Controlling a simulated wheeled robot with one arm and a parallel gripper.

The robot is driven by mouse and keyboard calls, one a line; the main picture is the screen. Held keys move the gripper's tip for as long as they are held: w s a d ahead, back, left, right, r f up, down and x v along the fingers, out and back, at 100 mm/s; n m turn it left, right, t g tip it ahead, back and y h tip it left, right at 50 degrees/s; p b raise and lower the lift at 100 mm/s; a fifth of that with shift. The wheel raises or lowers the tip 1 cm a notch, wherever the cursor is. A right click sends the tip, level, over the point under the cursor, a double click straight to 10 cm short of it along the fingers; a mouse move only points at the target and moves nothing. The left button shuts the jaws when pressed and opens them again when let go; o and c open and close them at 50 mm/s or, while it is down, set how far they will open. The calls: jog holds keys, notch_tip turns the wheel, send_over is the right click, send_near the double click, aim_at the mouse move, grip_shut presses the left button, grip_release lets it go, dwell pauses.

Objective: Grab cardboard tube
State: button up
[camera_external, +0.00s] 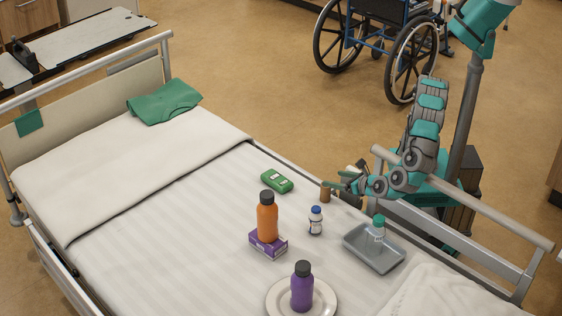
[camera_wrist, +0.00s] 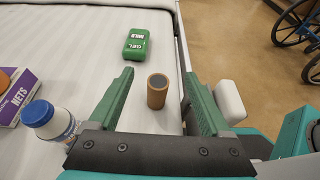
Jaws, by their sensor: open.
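The cardboard tube (camera_wrist: 157,92) is a short brown cylinder with a dark top opening, standing upright near the bed's edge in the wrist view. My gripper (camera_wrist: 160,88) is open, with one green finger to the left of the tube and one to the right. Gaps show between the tube and both fingers. In the external view the tube (camera_external: 325,192) stands at the tips of my gripper (camera_external: 340,184), which reaches in from the right. Nothing is held.
A green box (camera_external: 277,181) lies beyond the tube. A white bottle with a blue cap (camera_external: 315,221) stands nearby. An orange bottle (camera_external: 267,220) stands on a purple box (camera_external: 268,243). A grey tray (camera_external: 360,260) and a bed rail (camera_external: 480,203) are near my arm.

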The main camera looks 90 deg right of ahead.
aim_at(330, 190)
jog(key=f, duration=0.5)
jog(key=shift+d+f, duration=0.3)
jog(key=shift+f, duration=0.1)
jog(key=shift+x, duration=1.45)
jog(key=b+x, duration=0.1)
jog(key=x, duration=0.1)
jog(key=b+x, duration=0.1)
jog(key=x, duration=0.1)
jog(key=shift+w+f, duration=0.2)
jog(key=shift+f, duration=0.2)
jog(key=shift+w+d, duration=0.2)
grip_shut()
